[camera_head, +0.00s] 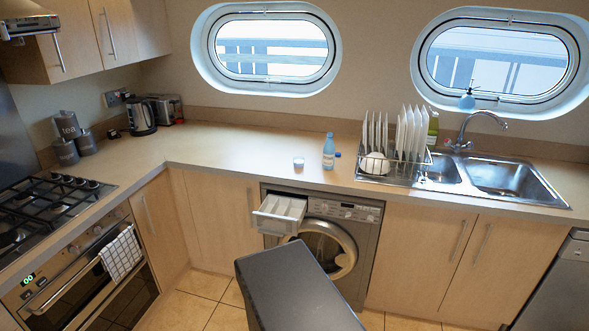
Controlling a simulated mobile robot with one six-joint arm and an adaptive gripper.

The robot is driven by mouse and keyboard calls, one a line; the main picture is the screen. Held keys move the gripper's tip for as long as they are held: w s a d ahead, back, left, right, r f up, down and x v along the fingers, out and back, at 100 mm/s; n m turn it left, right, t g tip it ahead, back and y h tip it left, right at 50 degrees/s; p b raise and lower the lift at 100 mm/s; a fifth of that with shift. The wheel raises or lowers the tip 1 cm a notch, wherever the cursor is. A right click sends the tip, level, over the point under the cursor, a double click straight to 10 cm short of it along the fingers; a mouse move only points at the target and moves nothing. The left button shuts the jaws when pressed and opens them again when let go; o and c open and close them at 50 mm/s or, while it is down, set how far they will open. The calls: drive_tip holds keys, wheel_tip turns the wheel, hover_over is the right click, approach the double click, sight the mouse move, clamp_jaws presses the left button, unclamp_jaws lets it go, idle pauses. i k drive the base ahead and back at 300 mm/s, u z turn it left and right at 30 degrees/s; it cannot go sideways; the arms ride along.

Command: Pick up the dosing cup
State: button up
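The dosing cup (298,162) is a small, pale, bluish cup. It stands on the countertop above the washing machine, near the counter's front edge, left of a blue bottle (329,152). Nothing covers the cup in this view. My gripper is not in view. A dark grey block at the bottom centre seems to be part of my own body.
The washing machine's detergent drawer (278,215) is pulled out below the cup. A dish rack (391,178) with plates and the sink (513,178) are to the right. The counter (225,145) left of the cup is clear. A kettle (141,117) stands in the corner.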

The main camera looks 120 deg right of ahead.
sight(299, 163)
drive_tip(key=z, duration=0.2)
drive_tip(key=i, duration=0.15)
drive_tip(key=z, duration=0.4)
drive_tip(key=k, duration=0.1)
drive_tip(key=z, duration=2.7)
drive_tip(key=i, duration=0.8)
drive_tip(key=u, duration=0.05)
